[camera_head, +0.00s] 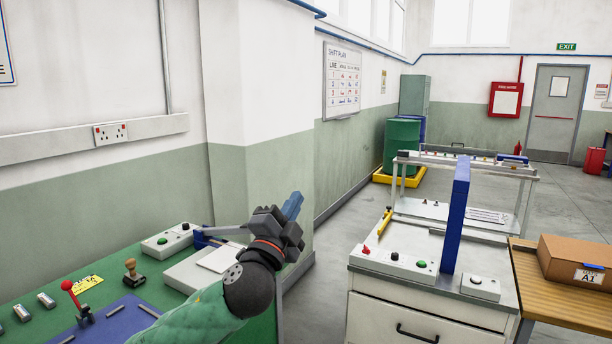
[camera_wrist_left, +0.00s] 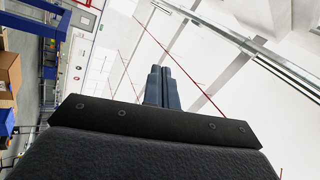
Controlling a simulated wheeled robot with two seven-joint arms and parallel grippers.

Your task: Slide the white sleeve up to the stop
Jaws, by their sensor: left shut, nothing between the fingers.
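My left gripper (camera_head: 292,206) is raised in the air above the gap between the green bench and the white cabinet. Its blue fingers are together and empty, pointing up and away. They also show closed in the left wrist view (camera_wrist_left: 163,88), against walls and ceiling. My right gripper is not in view.
A blue upright panel (camera_head: 456,213) stands on the white cabinet (camera_head: 395,308), beside control boxes. The green bench (camera_head: 150,290) at left holds a red-knobbed lever (camera_head: 69,287) and a stamp (camera_head: 132,270). A carton (camera_head: 575,258) sits on a wooden table at right. Floor (camera_head: 320,265) shows between bench and cabinet.

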